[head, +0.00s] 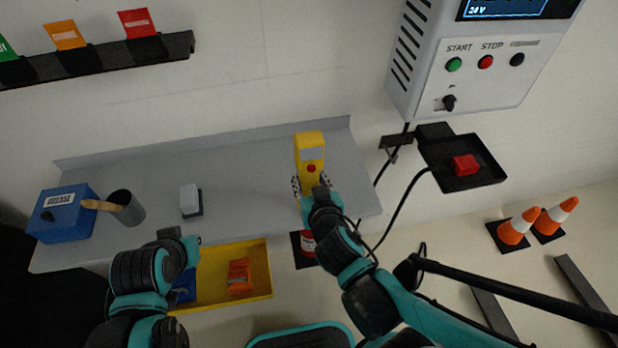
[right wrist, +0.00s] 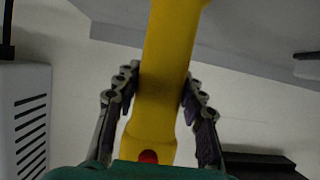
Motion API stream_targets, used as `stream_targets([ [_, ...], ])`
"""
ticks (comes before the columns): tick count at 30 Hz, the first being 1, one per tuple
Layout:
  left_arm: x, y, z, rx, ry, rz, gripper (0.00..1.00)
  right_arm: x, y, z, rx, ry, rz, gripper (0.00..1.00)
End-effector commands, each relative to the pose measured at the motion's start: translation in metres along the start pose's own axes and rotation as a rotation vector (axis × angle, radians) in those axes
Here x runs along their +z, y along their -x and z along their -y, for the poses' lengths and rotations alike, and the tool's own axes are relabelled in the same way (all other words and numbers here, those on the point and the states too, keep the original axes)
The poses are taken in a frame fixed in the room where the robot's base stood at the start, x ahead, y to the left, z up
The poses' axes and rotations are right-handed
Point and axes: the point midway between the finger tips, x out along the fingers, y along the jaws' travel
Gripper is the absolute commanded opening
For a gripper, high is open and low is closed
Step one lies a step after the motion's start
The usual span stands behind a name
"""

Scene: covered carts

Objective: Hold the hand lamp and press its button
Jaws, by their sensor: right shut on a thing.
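The yellow hand lamp (head: 309,146) is upright over the right part of the grey shelf, with a grey panel and a red button (head: 311,168) facing me. My right gripper (head: 310,184) is shut on the lamp's body, one finger on each side. In the right wrist view the lamp (right wrist: 168,75) runs between the two fingers, and its red button shows at the bottom edge near the palm. Whether the lamp touches the shelf I cannot tell. My left gripper (head: 184,240) is at the shelf's front edge, apart from the lamp; its fingers are not clear.
The grey shelf (head: 240,190) holds a blue box (head: 68,222), a dark cup (head: 127,208) with a wooden handle, and a small white-topped block (head: 190,198). A yellow tray (head: 262,256) lies below. A control box (head: 420,80) and black tray (head: 480,185) are right.

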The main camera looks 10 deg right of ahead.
Motion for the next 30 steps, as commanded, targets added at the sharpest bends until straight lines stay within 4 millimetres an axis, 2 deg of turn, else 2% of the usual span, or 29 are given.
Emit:
stream_targets([
  [30, -0.0006, 0.0004, -0.0023, 0.001, -0.027, 0.002, 0.00, -0.0001, 0.0000, 0.0000, 0.000, 0.000, 0.000, 0.00],
])
